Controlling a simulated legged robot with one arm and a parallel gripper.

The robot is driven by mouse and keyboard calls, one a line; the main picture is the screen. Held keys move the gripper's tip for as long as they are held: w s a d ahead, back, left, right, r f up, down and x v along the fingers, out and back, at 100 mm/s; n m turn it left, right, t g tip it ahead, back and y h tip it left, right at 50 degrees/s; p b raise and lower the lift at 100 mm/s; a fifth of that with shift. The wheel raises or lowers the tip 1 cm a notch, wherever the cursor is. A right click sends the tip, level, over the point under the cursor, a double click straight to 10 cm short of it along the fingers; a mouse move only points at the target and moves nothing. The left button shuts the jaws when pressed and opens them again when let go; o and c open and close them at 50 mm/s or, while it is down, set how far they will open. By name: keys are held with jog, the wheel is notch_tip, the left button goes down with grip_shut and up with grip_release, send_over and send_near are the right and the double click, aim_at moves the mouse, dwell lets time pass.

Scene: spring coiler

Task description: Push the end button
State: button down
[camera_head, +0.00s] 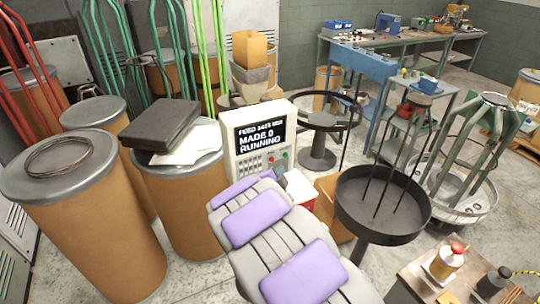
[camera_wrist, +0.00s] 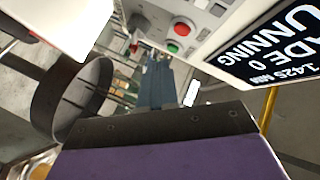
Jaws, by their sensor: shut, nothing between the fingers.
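The white control box (camera_head: 232,135) stands in the middle of the head view, with a screen reading MADE 0 and RUNNING. Below the screen are a red button (camera_head: 271,162) and a green button (camera_head: 285,154). I cannot read any label marking an end button. My gripper (camera_head: 281,178) is just below the panel, partly hidden by my arm; it also shows in the wrist view (camera_wrist: 154,70), shut and empty. It appears apart from the buttons.
A round dark tray with upright rods (camera_head: 360,212) stands right of my arm. Drums (camera_head: 95,240) stand at the left, one carrying a dark slab (camera_head: 160,123). A small table (camera_head: 415,282) is at the lower right.

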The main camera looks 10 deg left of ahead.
aim_at(272, 159)
jog(key=w+p, duration=0.1)
jog(key=w+a, duration=0.1)
jog(key=shift+w+p, duration=0.3)
jog(key=shift+p, duration=0.1)
jog(key=shift+a, duration=0.2)
jog(key=shift+d, duration=0.2)
jog(key=shift+w+a+r+p, duration=0.1)
jog(key=shift+w+a+p, duration=0.4)
jog(key=shift+w+p, duration=0.1)
dwell(2.2)
jog(key=shift+s+d, duration=0.1)
jog(key=shift+s+d+b, duration=0.35)
jog(key=shift+s+b, duration=0.2)
jog(key=shift+b, duration=0.25)
